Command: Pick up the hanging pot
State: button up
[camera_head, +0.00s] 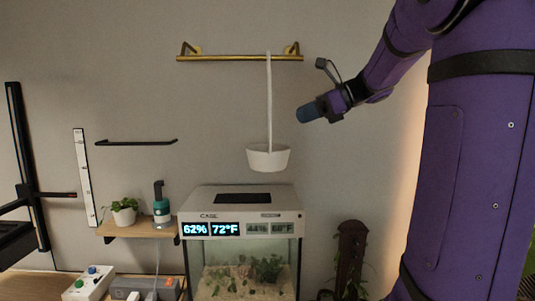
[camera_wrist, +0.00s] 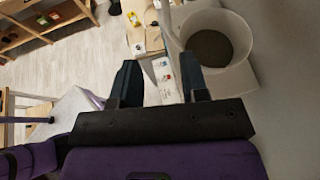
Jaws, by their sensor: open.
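The white hanging pot (camera_head: 268,159) hangs upright in the head view, below the brass rail (camera_head: 240,58), on a long thin white hanger (camera_head: 269,100). My gripper (camera_head: 305,113) is right of the hanger and above the pot, pointing left, with a visible gap to the hanger in that view. In the wrist view my gripper (camera_wrist: 158,75) shows two dark fingers apart. The pot (camera_wrist: 242,78) is at the upper right there, with dark brown soil inside. A pale strip, perhaps the hanger, shows beyond the fingertips. Nothing is clearly held.
A glass terrarium (camera_head: 246,265) with a white lid and lit displays stands below the pot. A small shelf (camera_head: 140,228) at left holds a potted plant (camera_head: 124,211) and a teal bottle (camera_head: 161,212). A black bar (camera_head: 137,142) is on the wall.

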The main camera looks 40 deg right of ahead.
aim_at(270, 132)
jog(key=shift+w+d+x, duration=0.15)
jog(key=shift+x, duration=1.55)
jog(key=shift+w+d+x, duration=0.15)
jog(key=shift+x, duration=1.55)
jog(key=shift+w+d+x, duration=0.1)
jog(key=shift+d+x, duration=0.05)
jog(key=shift+x, duration=1.5)
grip_shut()
